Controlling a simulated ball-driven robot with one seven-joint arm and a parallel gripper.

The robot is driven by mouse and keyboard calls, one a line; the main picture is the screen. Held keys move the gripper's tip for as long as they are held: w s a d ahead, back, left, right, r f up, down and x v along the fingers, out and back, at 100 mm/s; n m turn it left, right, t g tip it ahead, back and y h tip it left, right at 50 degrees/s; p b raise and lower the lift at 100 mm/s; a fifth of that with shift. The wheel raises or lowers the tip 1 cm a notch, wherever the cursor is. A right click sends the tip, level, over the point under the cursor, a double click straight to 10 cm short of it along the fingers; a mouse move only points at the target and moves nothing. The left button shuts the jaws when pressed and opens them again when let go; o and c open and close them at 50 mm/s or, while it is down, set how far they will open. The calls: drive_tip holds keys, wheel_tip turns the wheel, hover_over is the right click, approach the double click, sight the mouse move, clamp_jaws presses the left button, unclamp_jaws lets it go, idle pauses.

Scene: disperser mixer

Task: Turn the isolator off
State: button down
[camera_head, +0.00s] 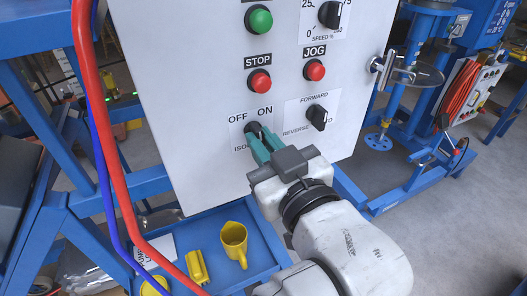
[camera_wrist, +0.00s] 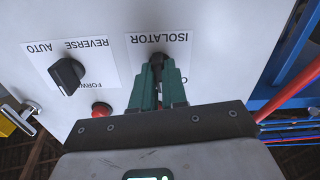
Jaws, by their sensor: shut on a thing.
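The isolator (camera_head: 253,129) is a black rotary knob on a white label, low on the white control panel (camera_head: 195,70). OFF is printed at the upper left of the knob and ON at the upper right. My gripper (camera_head: 262,139) has green fingers and is at the isolator, shut on its knob. In the wrist view the isolator knob (camera_wrist: 158,58) shows between the tips of my gripper (camera_wrist: 157,75), under the upside-down word ISOLATOR. The fingers hide part of the knob and label, so I cannot tell its exact setting.
A forward/reverse knob (camera_head: 317,117) sits right of the isolator. Red STOP (camera_head: 260,82) and JOG (camera_head: 314,70) buttons and a green button (camera_head: 260,20) are above. A blue tray (camera_head: 262,262) with a yellow jug (camera_head: 233,242) lies below. A red hose (camera_head: 97,130) runs at left.

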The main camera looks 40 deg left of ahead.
drive_tip(key=shift+w+f+n+b, duration=0.1)
drive_tip(key=shift+n+b, duration=0.9)
drive_tip(key=shift+n, duration=0.55)
drive_tip(key=shift+f+n+b, duration=0.1)
drive_tip(key=shift+n+b, duration=0.85)
drive_tip(key=shift+n, duration=0.6)
drive_tip(key=shift+r, duration=0.1)
drive_tip(key=c, duration=1.2)
unclamp_jaws()
drive_tip(key=shift+o, duration=0.2)
